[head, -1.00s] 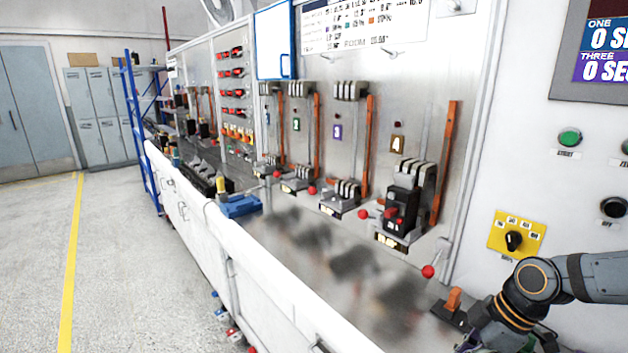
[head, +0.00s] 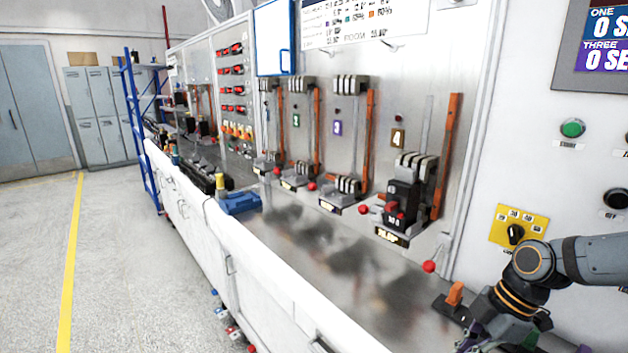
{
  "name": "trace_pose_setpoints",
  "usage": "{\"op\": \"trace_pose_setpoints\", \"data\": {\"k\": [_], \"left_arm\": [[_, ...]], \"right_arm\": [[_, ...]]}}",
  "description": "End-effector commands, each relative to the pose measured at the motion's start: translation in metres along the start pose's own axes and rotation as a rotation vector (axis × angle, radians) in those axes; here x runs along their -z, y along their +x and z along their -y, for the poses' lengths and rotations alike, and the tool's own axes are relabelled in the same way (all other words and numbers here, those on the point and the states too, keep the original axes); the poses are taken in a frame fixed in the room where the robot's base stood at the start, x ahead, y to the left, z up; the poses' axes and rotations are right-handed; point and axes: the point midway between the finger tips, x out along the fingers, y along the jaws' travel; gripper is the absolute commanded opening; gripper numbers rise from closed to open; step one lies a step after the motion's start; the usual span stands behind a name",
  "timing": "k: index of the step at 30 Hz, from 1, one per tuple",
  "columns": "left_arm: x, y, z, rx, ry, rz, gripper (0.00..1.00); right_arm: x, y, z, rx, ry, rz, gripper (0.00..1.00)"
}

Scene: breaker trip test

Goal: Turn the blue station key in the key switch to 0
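I cannot make out the blue station key or a key switch marked 0 in the head view. A yellow plate with a black rotary knob (head: 515,233) is on the white panel at the right, with markings around the knob. A round black control (head: 614,199) is higher, near the right edge. My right gripper (head: 490,338) is low at the bottom right, below the yellow plate, partly cut off by the frame and partly behind my arm. Its fingers and anything in them are not clear. My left gripper is not in view.
A black block with an orange lever (head: 454,295) lies on the metal bench (head: 290,240) beside my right gripper. A black breaker (head: 402,200) stands on the back panel. A blue tool (head: 238,203) sits farther left. A green button (head: 572,128) is above the yellow plate.

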Motion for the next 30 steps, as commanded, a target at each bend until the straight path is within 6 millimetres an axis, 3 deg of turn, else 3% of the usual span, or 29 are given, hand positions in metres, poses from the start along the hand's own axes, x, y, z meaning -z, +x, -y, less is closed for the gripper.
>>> {"op": "trace_pose_setpoints", "data": {"k": [11, 17, 24, 30], "left_arm": [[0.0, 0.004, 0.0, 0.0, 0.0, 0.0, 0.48], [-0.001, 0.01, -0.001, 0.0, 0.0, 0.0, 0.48], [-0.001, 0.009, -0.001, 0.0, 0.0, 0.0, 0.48], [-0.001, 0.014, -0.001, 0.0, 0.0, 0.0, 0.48]], "right_arm": [[0.0, 0.001, 0.002, 0.027, -0.07, 0.001, 0.0], [-0.001, 0.001, 0.004, 0.082, -0.218, 0.002, 0.0], [-0.001, 0.001, 0.004, 0.085, -0.228, 0.0, 0.0], [-0.002, 0.001, 0.007, 0.141, -0.382, 0.002, 0.0]]}}
